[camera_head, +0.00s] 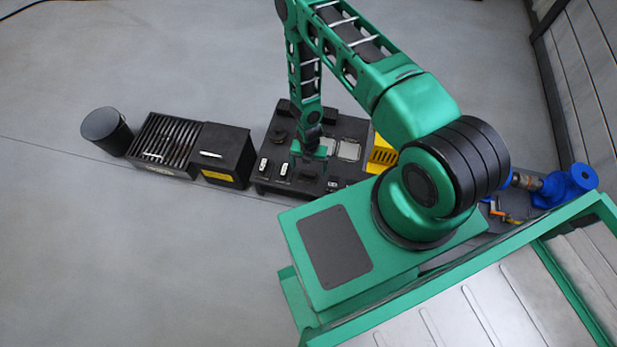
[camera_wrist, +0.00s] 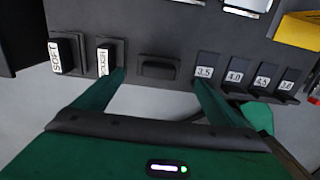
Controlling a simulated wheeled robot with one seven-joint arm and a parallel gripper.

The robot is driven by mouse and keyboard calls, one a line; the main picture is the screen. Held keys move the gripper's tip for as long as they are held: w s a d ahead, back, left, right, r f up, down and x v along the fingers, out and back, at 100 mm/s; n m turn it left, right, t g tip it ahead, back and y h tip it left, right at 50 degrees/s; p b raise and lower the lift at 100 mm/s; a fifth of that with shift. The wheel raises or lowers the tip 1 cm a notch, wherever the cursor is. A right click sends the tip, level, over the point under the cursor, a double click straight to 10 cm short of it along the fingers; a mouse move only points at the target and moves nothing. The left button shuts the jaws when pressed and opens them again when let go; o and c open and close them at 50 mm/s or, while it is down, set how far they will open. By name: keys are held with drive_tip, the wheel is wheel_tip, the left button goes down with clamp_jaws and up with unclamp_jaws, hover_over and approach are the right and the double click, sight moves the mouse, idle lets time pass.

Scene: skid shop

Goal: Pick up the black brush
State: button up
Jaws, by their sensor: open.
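A small plain black block (camera_wrist: 158,68) lies on the dark panel (camera_wrist: 140,20) in the wrist view, between my fingertips. It may be the black brush, but I see no bristles and cannot be sure. My gripper (camera_wrist: 160,80) is open, with one green finger on each side of the block and a gap to it on both sides. Whether the fingers touch the panel is unclear.
White-labelled blocks (camera_wrist: 106,55) stand left of my fingers, and several numbered brackets (camera_wrist: 236,77) stand close on the right. A yellow part (camera_head: 382,153) is right of the panel. A black box (camera_head: 226,140), slotted box (camera_head: 165,138) and black cylinder (camera_head: 102,125) stand left.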

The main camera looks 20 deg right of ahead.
sight(308, 173)
drive_tip(key=shift+a+f, duration=0.1)
drive_tip(key=shift+f, duration=3.2)
drive_tip(key=c, duration=1.3)
drive_tip(key=shift+r, duration=0.1)
drive_tip(key=shift+r, duration=0.45)
drive_tip(key=r, duration=0.3)
drive_tip(key=shift+s+a+r, duration=0.15)
drive_tip(key=shift+a+r, duration=0.15)
drive_tip(key=shift+a, duration=0.05)
drive_tip(key=s+a+r, duration=0.2)
drive_tip(key=a, duration=0.1)
drive_tip(key=s+a+r, duration=0.1)
drive_tip(key=a+r, duration=0.1)
drive_tip(key=a, duration=0.1)
drive_tip(key=s+a+r, duration=0.2)
drive_tip(key=a, duration=0.1)
drive_tip(key=shift+s+a+r, duration=0.15)
drive_tip(key=shift+s+r, duration=0.05)
drive_tip(key=shift+s, duration=0.15)
